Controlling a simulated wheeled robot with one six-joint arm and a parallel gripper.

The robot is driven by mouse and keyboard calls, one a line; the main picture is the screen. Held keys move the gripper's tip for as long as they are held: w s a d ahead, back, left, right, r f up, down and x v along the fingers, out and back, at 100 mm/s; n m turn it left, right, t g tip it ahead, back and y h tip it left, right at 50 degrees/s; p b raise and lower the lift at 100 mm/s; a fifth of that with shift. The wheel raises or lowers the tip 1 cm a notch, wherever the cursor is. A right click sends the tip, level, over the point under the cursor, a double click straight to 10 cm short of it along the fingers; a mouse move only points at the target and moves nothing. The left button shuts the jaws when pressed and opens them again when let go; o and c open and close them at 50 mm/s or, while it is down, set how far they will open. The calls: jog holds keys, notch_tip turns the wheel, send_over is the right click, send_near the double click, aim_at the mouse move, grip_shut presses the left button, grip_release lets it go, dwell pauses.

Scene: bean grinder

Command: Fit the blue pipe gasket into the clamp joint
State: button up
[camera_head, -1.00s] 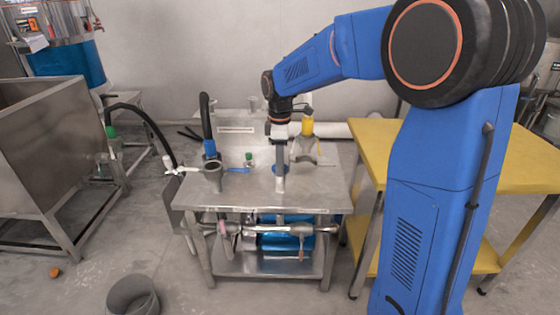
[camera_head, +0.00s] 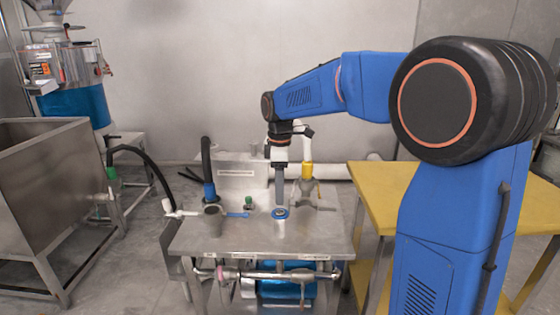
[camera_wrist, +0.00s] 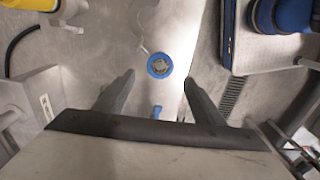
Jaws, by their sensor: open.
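The blue gasket (camera_head: 280,213) is a small ring with a grey centre, lying on the steel table (camera_head: 262,243). It also shows in the wrist view (camera_wrist: 159,65), just beyond and between the finger lines. My gripper (camera_head: 279,203) points down, its tips just above or behind the gasket in the head view. In the wrist view my gripper (camera_wrist: 160,85) has its two dark fingers wide apart with nothing between them. I cannot tell for sure which fitting is the clamp joint; a pipe with metal fittings (camera_head: 265,275) runs along the table's front.
A grey cup-like fitting (camera_head: 212,222) and a blue handle (camera_head: 238,215) stand left of the gasket. A black hose with a blue collar (camera_head: 209,190) rises behind them. A yellow-collared fitting (camera_head: 307,171) stands right. A yellow table (camera_head: 385,190) is further right.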

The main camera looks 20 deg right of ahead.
notch_tip(320, 180, up, 10)
dwell(0.4)
jog(key=s+d+f+m+t, duration=0.1)
jog(key=s+d+m, duration=0.1)
jog(key=s, duration=0.4)
jog(key=s+d+f+m+t, duration=0.1)
jog(key=s+m, duration=0.2)
jog(key=s, duration=0.3)
jog(key=s+d+f+m, duration=0.2)
jog(key=s, duration=0.5)
jog(key=s+d+f+m+t, duration=0.2)
jog(key=s+f+m, duration=0.5)
jog(key=s+f, duration=0.3)
jog(key=s, duration=0.4)
jog(key=shift+s+f+t, duration=0.25)
jog(key=shift+f+t, duration=0.15)
